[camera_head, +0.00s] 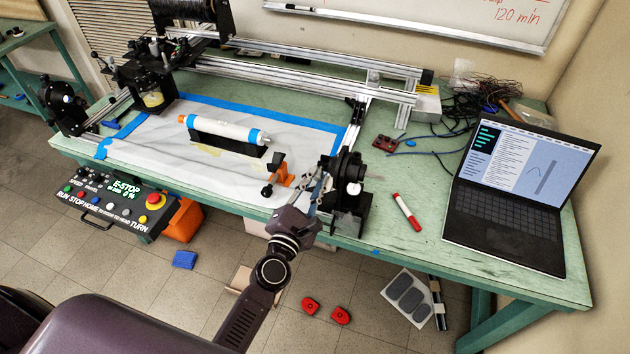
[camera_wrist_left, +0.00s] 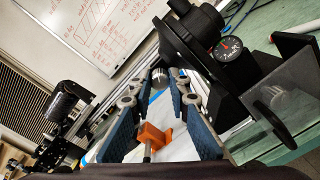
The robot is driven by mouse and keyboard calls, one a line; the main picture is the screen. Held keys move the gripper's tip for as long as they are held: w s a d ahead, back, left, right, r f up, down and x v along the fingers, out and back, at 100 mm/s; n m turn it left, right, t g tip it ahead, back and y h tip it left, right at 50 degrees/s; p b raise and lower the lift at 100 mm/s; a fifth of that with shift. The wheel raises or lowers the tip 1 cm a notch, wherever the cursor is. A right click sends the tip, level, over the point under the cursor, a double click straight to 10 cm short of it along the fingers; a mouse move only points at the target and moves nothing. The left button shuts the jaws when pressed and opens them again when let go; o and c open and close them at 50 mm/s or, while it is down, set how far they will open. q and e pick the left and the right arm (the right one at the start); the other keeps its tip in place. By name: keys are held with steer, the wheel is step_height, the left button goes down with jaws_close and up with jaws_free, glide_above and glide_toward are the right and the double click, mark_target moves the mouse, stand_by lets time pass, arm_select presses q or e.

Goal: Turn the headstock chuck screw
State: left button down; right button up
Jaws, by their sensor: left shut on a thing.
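The black headstock (camera_head: 345,172) stands at the front edge of the green table, right of the white sheet. It fills the upper right of the left wrist view (camera_wrist_left: 195,45), with a round dial (camera_wrist_left: 228,50) on it. My left gripper (camera_head: 323,182) reaches up to the headstock's left side. In the left wrist view its blue fingers (camera_wrist_left: 165,84) close in on a small ridged silver-black piece, the chuck screw (camera_wrist_left: 160,75). The gripper is shut on it; the fingers partly hide the contact. My right gripper is not in view.
An orange clamp (camera_head: 284,178) stands close to my left gripper. A white and blue roller (camera_head: 222,130) lies on a black stand. A red marker (camera_head: 407,212) and a laptop (camera_head: 515,195) are on the right. A control panel (camera_head: 115,203) hangs at the front left.

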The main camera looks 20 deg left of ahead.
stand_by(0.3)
arm_select(q)
steer(key=c, duration=2.1)
jaws_free()
steer(key=s, duration=1.2)
steer(key=shift+a, duration=0.2)
